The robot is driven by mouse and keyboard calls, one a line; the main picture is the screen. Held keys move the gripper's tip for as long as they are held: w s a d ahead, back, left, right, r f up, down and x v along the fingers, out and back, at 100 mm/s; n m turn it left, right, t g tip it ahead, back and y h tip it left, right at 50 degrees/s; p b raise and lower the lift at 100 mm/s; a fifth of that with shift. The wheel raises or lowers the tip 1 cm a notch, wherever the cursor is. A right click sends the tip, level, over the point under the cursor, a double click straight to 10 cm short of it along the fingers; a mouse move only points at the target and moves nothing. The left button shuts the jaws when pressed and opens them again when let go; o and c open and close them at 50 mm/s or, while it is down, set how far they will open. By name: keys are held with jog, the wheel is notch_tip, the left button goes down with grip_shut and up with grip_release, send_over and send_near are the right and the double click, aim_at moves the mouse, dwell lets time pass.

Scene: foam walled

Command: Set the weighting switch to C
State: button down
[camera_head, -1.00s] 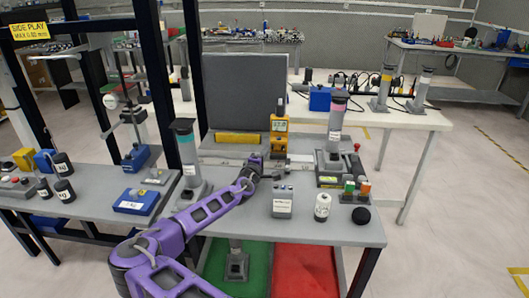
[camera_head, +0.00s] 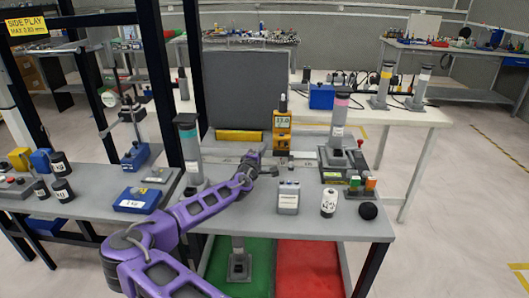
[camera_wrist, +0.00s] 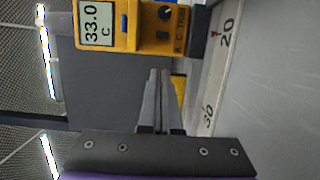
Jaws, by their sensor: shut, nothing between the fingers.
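The orange sound level meter (camera_head: 282,131) stands upright on the bench behind a long ruled rail. In the wrist view the meter (camera_wrist: 136,24) appears sideways, its display (camera_wrist: 97,24) reading 33.0 with a C. My gripper (camera_head: 262,150) is in front and left of the meter. In the wrist view its fingers (camera_wrist: 160,72) are together and empty, pointing at the meter, apart from it.
A post with a pink band (camera_head: 339,125) is to the right, a teal-topped post (camera_head: 188,145) to the left. A dark panel (camera_head: 246,90) rises behind.

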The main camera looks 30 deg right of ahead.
jog(key=v, duration=1)
jog(key=shift+w+a, duration=0.15)
jog(key=shift+a, duration=0.05)
